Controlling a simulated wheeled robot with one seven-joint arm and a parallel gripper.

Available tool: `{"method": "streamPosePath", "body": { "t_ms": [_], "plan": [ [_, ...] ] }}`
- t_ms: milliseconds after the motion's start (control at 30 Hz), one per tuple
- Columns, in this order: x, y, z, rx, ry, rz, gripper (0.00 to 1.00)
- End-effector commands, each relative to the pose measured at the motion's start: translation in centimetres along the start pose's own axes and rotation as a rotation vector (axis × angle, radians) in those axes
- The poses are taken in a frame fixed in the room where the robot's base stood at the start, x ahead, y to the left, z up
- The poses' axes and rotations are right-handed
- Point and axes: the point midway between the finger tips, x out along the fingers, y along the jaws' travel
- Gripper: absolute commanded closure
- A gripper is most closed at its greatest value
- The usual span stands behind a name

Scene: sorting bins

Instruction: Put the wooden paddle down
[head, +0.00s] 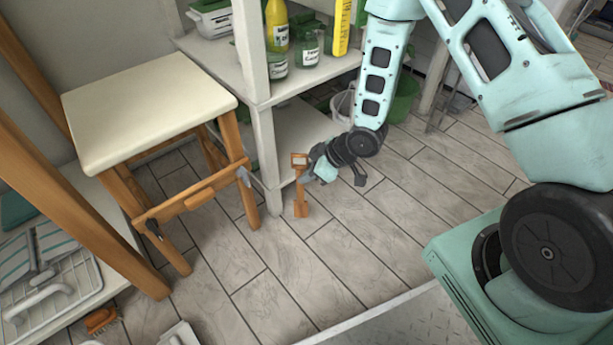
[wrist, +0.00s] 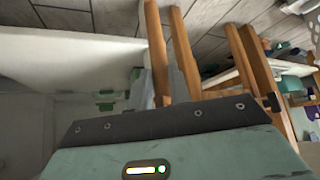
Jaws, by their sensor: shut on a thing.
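The wooden paddle (head: 300,191) is an orange-brown piece with a broad top, a thin middle and a wider lower end. It stands nearly upright in the head view, in front of the shelf's leg. My gripper (head: 308,163) is beside its upper part and shut on it. I cannot tell whether its lower end touches the tiled floor (head: 262,298).
A cream-topped wooden stool (head: 150,105) stands left of the paddle. A white shelf (head: 258,80) with bottles and jars is behind. A green bin (head: 404,98) stands behind my arm. A brush (head: 101,320) and a white rack (head: 60,300) are at lower left.

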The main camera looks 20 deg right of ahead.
Motion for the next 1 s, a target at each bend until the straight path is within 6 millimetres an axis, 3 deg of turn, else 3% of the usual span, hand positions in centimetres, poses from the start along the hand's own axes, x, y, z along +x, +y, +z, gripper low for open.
{"method": "streamPosePath", "body": {
  "t_ms": [33,367,767,800,867,1000],
  "plan": [
    [1.0,0.0,0.8,0.0,-0.001,-0.001,1.0],
    [3.9,0.0,3.1,0.0,-0.001,0.0,1.0],
    [4.1,0.0,3.3,0.0,0.0,0.001,1.0],
    [4.1,0.0,3.3,0.0,0.0,0.001,0.75],
    [4.1,0.0,3.2,0.0,0.0,0.001,0.59],
    [4.1,0.0,3.2,0.0,0.0,0.001,0.59]
  ]
}}
